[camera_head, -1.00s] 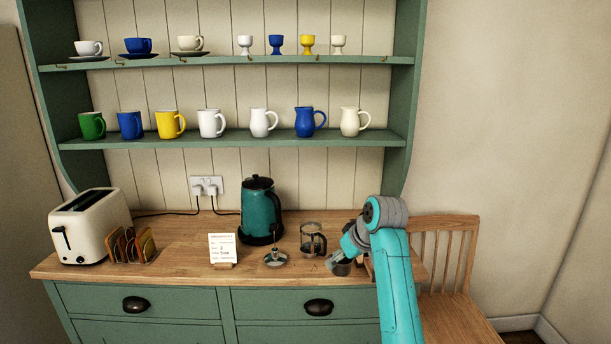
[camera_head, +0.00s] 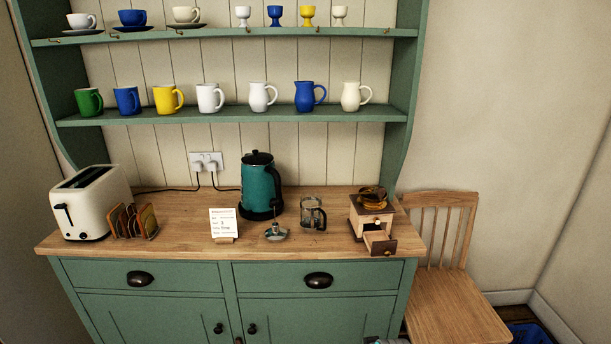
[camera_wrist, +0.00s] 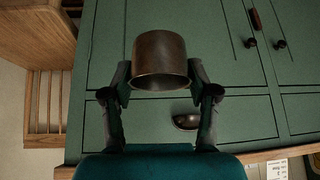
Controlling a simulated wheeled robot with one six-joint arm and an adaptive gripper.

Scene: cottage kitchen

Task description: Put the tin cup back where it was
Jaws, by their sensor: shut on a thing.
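The tin cup (camera_wrist: 160,58) is a dark, brownish metal cup in the wrist view. My gripper (camera_wrist: 160,76) is shut on it, with one finger on each side. The cup is held in front of the green dresser front (camera_wrist: 228,50). The wrist picture looks upside down, with the worktop edge at its bottom; the cup's open rim faces that edge. The cup does not show in the head view, where only a grey bit of my arm shows at the bottom edge.
On the worktop (camera_head: 180,213) stand a toaster (camera_head: 90,207), toast rack (camera_head: 133,221), card (camera_head: 223,224), kettle (camera_head: 262,186), French press (camera_head: 312,214) and coffee grinder (camera_head: 371,215) with its drawer out. Mugs and jugs line the shelf (camera_head: 240,115). A wooden chair (camera_head: 450,300) stands at right.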

